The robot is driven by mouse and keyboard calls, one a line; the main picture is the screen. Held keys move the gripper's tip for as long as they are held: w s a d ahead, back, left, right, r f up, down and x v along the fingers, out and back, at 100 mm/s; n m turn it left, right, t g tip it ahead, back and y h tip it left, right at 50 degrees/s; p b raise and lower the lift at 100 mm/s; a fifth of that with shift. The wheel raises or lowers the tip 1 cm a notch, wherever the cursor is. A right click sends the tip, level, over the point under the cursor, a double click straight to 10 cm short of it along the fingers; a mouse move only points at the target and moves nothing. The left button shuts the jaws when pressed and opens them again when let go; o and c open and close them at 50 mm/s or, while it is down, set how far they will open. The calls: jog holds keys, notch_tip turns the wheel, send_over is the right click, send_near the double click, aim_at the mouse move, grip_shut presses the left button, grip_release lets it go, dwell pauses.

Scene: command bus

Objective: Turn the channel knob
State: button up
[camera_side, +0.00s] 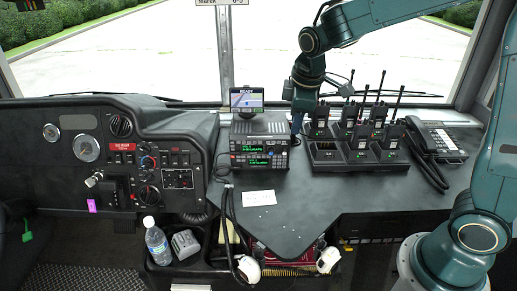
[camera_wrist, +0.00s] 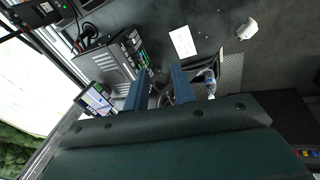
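The black radio (camera_side: 258,146) with green displays stands on the dark console in the side view, a small lit screen above it. It also shows in the wrist view (camera_wrist: 113,62), its green-lit face turned right. My gripper (camera_side: 295,138) points down at the radio's right end in the side view; I cannot tell whether it touches. In the wrist view its two blue fingers (camera_wrist: 160,69) stand apart with nothing gripped between them. The left fingertip is close to the radio's face. I cannot make out the channel knob; my gripper may cover it.
Several handheld radios (camera_side: 361,143) stand in a charger to the right, beside a desk phone (camera_side: 440,140). A white card (camera_side: 259,198) lies before the radio. Cables (camera_side: 230,220) hang over the console's front edge. A dashboard (camera_side: 110,155) is left; a bottle (camera_side: 157,241) stands below.

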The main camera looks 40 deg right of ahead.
aim_at(271, 153)
jog(key=w+a+f+m+t+h, duration=0.2)
jog(key=a+f+m+h, duration=0.1)
jog(key=f+m+h, duration=0.2)
jog(key=w+a+f+m+t+h, duration=0.3)
jog(key=a+f+m+h, duration=0.1)
jog(key=f, duration=0.5)
jog(key=shift+a+f+m+h, duration=0.2)
jog(key=shift+f+m+h, duration=0.2)
jog(key=shift+m+h, duration=0.5)
jog(key=shift+d, duration=0.15)
jog(key=x, duration=1.3)
jog(key=shift+w+d, duration=0.15)
jog(key=shift+d, duration=0.1)
grip_shut()
